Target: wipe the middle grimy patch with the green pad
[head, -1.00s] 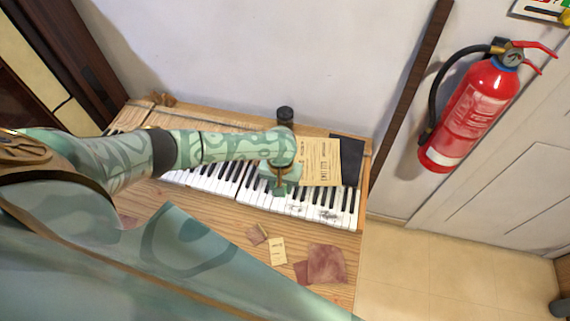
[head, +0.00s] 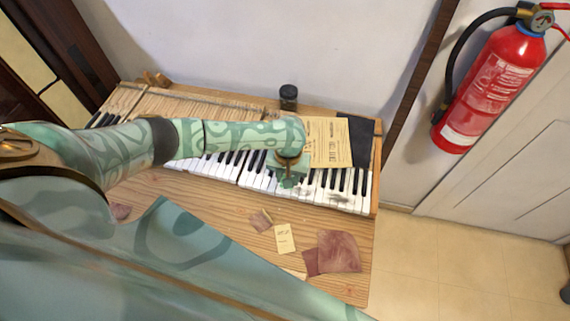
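My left gripper (head: 289,172) reaches in from the left and points down at the white and black keys (head: 253,177). A green pad (head: 289,182) shows just below it, at the keys, and the gripper appears shut on it. Whether the pad presses on the keys is hard to tell. A dark grimy patch (head: 337,196) lies on the white keys to the right of the pad. A fainter smudge (head: 311,188) shows nearer the pad. Keys behind the hand and forearm are hidden. My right gripper is not in view.
A yellowed paper sheet (head: 328,142) and a dark folder (head: 359,138) lie behind the keys. A black jar (head: 288,97) stands at the back. Paper scraps (head: 285,239) and reddish cloth pieces (head: 338,251) lie on the front wood. A fire extinguisher (head: 487,88) hangs right.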

